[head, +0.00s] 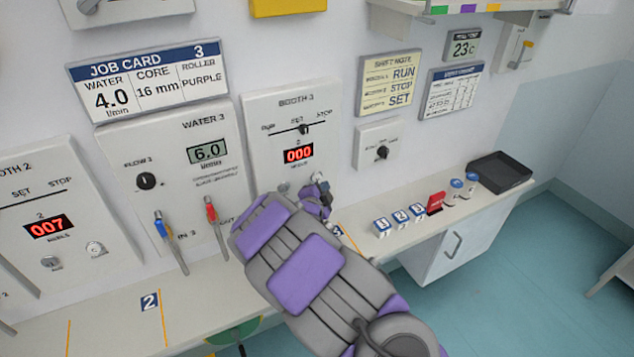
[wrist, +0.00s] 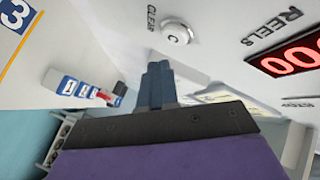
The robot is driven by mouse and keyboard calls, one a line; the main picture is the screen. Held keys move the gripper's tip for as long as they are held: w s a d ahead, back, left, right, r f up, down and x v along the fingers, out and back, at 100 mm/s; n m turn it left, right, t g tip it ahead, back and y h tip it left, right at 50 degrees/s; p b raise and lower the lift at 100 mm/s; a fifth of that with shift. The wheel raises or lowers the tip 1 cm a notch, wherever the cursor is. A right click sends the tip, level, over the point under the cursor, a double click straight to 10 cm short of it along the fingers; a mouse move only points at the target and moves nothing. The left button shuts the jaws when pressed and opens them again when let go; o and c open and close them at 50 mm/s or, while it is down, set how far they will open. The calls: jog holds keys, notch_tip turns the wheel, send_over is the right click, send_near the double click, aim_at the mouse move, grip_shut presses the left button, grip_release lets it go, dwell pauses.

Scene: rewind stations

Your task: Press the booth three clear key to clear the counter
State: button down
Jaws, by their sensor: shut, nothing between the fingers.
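The booth three panel (head: 272,115) is on the wall in the middle of the head view. Its red counter (head: 298,153) reads 000, and the counter is cut by the right edge in the wrist view (wrist: 290,60). The clear key (wrist: 177,33) is a round pale button marked C beside the word CLEAR. In the head view the key (head: 316,178) shows just above my gripper (head: 322,194). In the wrist view my shut, empty gripper (wrist: 158,68) points toward the panel, its tips just below and left of the key. Whether they touch it cannot be told.
A water panel (head: 175,165) with blue and red taps is left of the booth. Numbered blocks (head: 400,217), a red card holder (head: 436,203) and a black tray (head: 500,172) stand on the shelf to the right. My arm covers the shelf below booth three.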

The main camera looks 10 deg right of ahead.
jog(key=s+b, duration=0.1)
jog(key=s+d+b, duration=0.1)
jog(key=s+b, duration=0.1)
jog(key=shift+s+d+f, duration=0.1)
jog(key=shift+s, duration=0.2)
dwell(0.6)
jog(key=s+r+n+g+y, duration=0.2)
jog(key=s+n+g, duration=0.3)
jog(key=s, duration=1.1)
jog(key=s+r+n+g+y, duration=0.2)
jog(key=s+n+g, duration=0.3)
jog(key=s, duration=1.2)
jog(key=s+r+n+g+y, duration=0.2)
jog(key=s+n+g, duration=0.3)
jog(key=s, duration=1.2)
jog(key=shift+s+r+n+g+y, duration=0.2)
jog(key=shift+r+n+g+y, duration=0.25)
jog(key=shift+n, duration=0.45)
